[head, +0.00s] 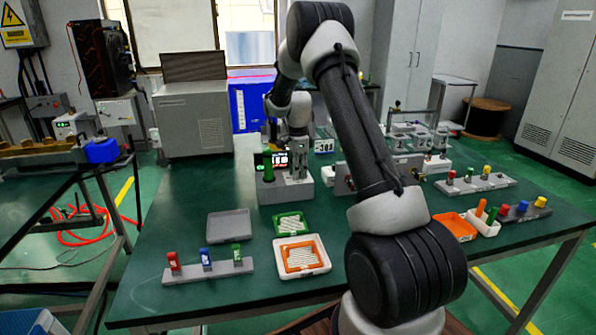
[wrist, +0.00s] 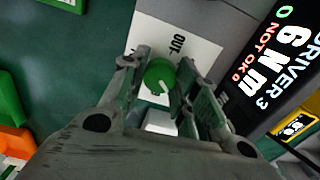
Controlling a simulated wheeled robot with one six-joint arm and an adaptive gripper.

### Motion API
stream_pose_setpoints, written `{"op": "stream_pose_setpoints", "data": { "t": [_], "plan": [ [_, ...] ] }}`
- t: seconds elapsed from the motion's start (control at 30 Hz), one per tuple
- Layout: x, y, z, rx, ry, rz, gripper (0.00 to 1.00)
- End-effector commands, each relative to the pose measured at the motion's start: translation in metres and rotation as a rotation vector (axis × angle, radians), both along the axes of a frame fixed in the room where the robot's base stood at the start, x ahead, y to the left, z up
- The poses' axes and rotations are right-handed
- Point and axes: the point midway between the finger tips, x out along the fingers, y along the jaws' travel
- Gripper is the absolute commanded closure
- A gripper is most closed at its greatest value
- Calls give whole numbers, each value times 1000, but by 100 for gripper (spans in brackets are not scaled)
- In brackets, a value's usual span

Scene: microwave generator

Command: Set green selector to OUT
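The green selector (wrist: 159,74) is a round knob in the wrist view, with a white mark near its lower right edge. It stands by a white plate (wrist: 190,52) printed "OUT", the word lying above and right of the knob. My gripper (wrist: 159,70) has one finger on each side of the knob. The fingers look spread, and I cannot tell whether either touches it. In the head view my gripper (head: 297,172) points down at the grey unit (head: 285,191) on the green table. The selector cannot be made out clearly there.
A dark display (wrist: 275,65) reading "DRIVER 3", "6 Nm" and "NOT OK" stands close to the right of my gripper. In the head view a rack with red, blue and green pieces (head: 207,270), a grey tray (head: 228,225) and a white tray (head: 318,266) lie nearer on the table.

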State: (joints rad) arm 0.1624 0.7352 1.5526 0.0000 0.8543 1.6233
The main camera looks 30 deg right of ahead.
Motion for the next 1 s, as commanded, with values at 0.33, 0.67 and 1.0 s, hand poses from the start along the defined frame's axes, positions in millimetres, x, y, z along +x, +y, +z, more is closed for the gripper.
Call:
{"op": "stream_pose_setpoints", "data": {
  "t": [0.33, 0.67, 1.0],
  "plan": [
    [0, 0, 0, 0, -1, 12, 94],
    [0, 0, 0, 0, -1, 168, 94],
    [0, 0, 0, 0, -1, 478, 94]
  ]
}}
